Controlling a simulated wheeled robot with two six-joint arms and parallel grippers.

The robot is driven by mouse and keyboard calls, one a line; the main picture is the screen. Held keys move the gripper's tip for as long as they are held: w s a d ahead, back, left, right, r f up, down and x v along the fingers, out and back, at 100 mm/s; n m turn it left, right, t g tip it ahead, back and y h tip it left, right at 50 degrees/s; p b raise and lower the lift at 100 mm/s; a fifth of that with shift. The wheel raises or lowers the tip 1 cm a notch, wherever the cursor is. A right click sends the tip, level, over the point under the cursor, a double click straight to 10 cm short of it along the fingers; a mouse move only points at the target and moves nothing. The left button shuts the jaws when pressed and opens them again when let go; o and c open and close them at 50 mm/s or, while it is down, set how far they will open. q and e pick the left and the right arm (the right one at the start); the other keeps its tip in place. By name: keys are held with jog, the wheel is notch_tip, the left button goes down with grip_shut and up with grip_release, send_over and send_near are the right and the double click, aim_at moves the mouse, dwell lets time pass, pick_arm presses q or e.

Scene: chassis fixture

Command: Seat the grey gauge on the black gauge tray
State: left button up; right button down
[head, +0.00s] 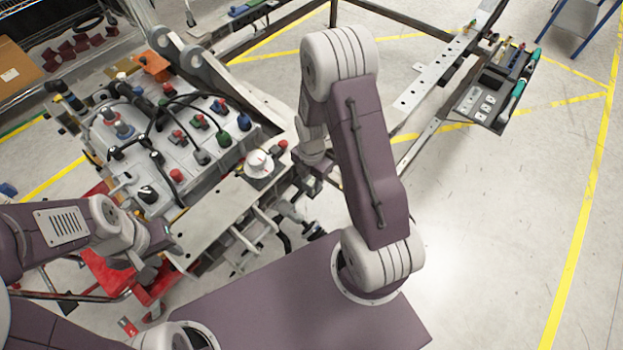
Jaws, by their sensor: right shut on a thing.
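The pale grey gauge (259,163), a round dial with a red mark, is at the right end of the metal fixture plate. My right gripper (294,176) is at its right side and shut on it; the fingertips are small and partly hidden by my arm. A black tray (467,108), which looks like the gauge tray, is at the upper right beside the metal rail, well away from the gauge. My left gripper (153,268) is over the red frame at the lower left; its jaw opening is too unclear to tell.
A grey block (225,160) with cables and red, green and blue caps fills the left fixture. A perforated metal rail (432,80) runs beside the tray, which carries a green-handled tool (514,100) and small fittings. The floor at right is clear.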

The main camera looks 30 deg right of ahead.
dwell(0.3)
jog(key=c, duration=0.8)
grip_release()
notch_tip(320, 180, up, 7)
jog(key=p, duration=0.6)
jog(key=shift+r+p, duration=0.1)
jog(key=shift+p, duration=0.3)
pick_arm(q)
notch_tip(320, 180, up, 6)
jog(key=shift+r, duration=0.25)
